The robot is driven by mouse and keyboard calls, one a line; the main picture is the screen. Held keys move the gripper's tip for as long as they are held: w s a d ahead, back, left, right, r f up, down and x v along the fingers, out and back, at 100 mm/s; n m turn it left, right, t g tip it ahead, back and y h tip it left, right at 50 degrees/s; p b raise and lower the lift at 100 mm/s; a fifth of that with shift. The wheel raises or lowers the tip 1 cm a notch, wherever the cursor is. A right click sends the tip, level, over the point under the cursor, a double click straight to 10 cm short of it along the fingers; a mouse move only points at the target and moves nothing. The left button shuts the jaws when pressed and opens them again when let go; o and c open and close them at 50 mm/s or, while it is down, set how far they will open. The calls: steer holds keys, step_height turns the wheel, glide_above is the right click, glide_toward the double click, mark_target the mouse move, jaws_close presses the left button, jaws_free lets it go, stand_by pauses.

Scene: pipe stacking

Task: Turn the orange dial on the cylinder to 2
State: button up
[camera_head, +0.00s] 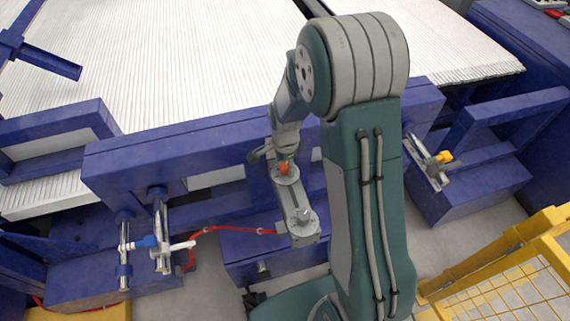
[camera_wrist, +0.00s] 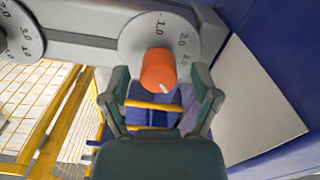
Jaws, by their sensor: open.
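The orange dial (camera_wrist: 158,71) sits on a round grey scale plate (camera_wrist: 133,42) in the wrist view. Figures reading 1.0, 2.0 and 3.0 run along the plate's top and right. A white mark on the dial points to the lower right, past the 3.0. In the head view the dial (camera_head: 284,168) is at the upper end of the long grey cylinder (camera_head: 292,203). My gripper (camera_wrist: 158,84) is open, with one finger on each side of the dial. Gaps show between the fingers and the dial.
A second numbered plate (camera_wrist: 18,38) is at the cylinder's other end. Blue beams (camera_head: 220,125) stand close behind the cylinder. A red hose (camera_head: 225,229) runs left to a valve. A yellow guard (camera_head: 515,275) stands at the lower right.

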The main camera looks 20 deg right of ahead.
steer(key=shift+f, duration=0.1)
jaws_close()
steer(key=shift+n, duration=0.3)
steer(key=n, duration=0.4)
steer(key=shift+n, duration=0.3)
steer(key=n, duration=1)
steer(key=shift+w+n, duration=0.1)
steer(key=shift+n, duration=2.2)
